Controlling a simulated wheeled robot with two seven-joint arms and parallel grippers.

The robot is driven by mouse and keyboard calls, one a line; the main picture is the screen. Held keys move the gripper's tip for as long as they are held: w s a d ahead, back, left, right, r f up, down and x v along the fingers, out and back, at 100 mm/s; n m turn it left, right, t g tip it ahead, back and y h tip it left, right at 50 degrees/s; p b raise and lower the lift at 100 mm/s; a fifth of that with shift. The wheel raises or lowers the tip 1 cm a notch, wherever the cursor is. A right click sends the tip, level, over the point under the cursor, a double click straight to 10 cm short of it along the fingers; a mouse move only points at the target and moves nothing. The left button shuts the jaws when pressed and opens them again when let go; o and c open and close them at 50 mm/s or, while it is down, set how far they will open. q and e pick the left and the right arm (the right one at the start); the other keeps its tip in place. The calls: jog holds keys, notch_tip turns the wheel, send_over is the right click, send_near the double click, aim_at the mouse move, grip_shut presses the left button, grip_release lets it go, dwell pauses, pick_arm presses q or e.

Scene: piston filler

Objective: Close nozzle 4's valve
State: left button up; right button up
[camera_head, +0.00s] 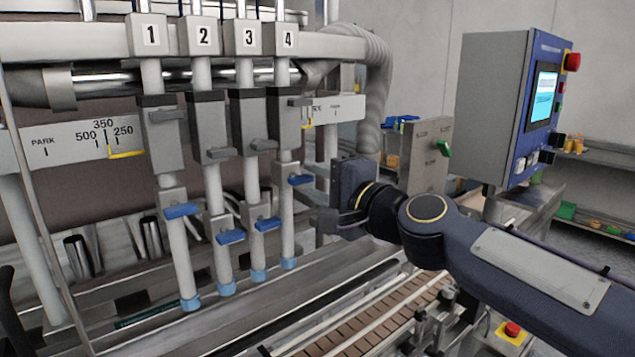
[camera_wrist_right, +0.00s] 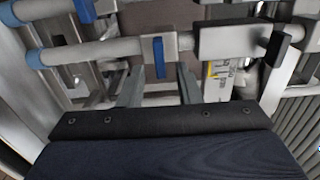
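Nozzle 4 (camera_head: 288,214) is the rightmost of the numbered vertical nozzles, under the label 4 (camera_head: 288,40). Its blue valve handle (camera_head: 300,180) sticks out crosswise to the pipe. In the right wrist view this handle (camera_wrist_right: 158,57) stands upright on a metal block, across the sideways-lying pipe. My right gripper (camera_head: 317,196) is just right of nozzle 4 at handle height. In the right wrist view its two fingers (camera_wrist_right: 160,85) are apart, with the handle in line with the gap between them. No grip on the handle shows. My left gripper is not visible.
Nozzles 1 (camera_head: 180,245), 2 (camera_head: 214,190) and 3 (camera_head: 251,180) stand to the left with similar blue handles. A conveyor (camera_head: 370,315) runs below. A control box (camera_head: 500,105) stands at the right. A ribbed hose (camera_head: 375,95) hangs behind my right gripper.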

jog(key=shift+s, duration=0.1)
jog(key=v, duration=0.7)
jog(key=shift+s+d+b, duration=0.25)
jog(key=shift+b, duration=0.15)
jog(key=s+d+f+n+g+h, duration=0.2)
jog(key=s+f, duration=0.5)
jog(key=f, duration=0.4)
jog(key=s+d+f+n+g+h, duration=0.2)
jog(key=s+d+f+n+g, duration=0.2)
jog(key=s+d+f, duration=0.3)
jog(key=s+d+f+n+g+h, duration=0.2)
jog(key=s+f, duration=0.7)
jog(key=f, duration=0.6)
jog(key=d+n+g, duration=0.1)
jog(key=d, duration=0.1)
jog(key=shift+s+d+h, duration=0.15)
jog(key=shift+d+h, duration=0.15)
jog(key=shift+h, duration=0.1)
